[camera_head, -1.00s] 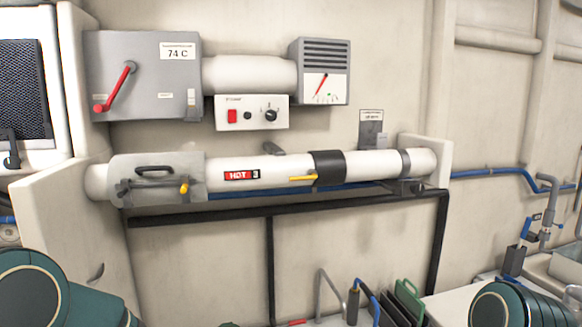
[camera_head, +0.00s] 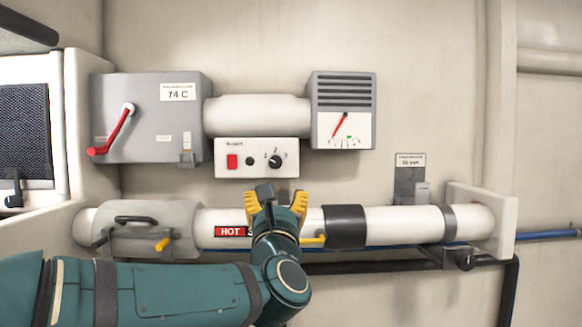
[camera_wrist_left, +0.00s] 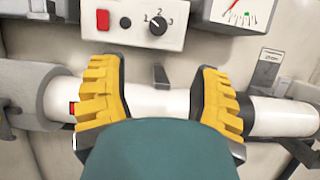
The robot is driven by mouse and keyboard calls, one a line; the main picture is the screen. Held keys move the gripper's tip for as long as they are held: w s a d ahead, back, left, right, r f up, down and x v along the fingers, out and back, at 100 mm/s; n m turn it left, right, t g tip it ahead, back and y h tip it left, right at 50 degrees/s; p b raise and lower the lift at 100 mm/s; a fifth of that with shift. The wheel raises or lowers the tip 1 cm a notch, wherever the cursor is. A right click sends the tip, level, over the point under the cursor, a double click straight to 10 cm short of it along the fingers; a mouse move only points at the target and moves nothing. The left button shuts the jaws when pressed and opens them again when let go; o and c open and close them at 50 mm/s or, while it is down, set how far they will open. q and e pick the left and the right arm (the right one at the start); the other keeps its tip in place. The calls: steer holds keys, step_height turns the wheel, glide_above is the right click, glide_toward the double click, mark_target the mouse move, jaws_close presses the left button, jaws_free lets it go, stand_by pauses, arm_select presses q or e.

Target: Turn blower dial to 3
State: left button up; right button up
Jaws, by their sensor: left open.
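The blower dial (camera_head: 276,161) is a small black knob on the right of a white control panel (camera_head: 228,169). My left gripper (camera_head: 276,203) has yellow fingers and is open and empty. It points up, just below the panel and in front of the white pipe, apart from the dial. In the left wrist view the spread fingers (camera_wrist_left: 155,72) lie below the knob. My right gripper is not in view.
The panel also has a red switch (camera_head: 232,161) and a small black button (camera_head: 250,161). A gauge box (camera_head: 343,90) and a grey box with a red lever (camera_head: 112,131) flank it above. A white pipe (camera_head: 390,224) with yellow-handled levers runs below.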

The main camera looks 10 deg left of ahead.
mark_target(275, 164)
arm_select(q)
steer(key=p+x, duration=0.4)
steer(key=x, duration=0.9)
steer(key=shift+w+a+r, duration=0.2)
steer(key=shift+r, duration=0.05)
jaws_close()
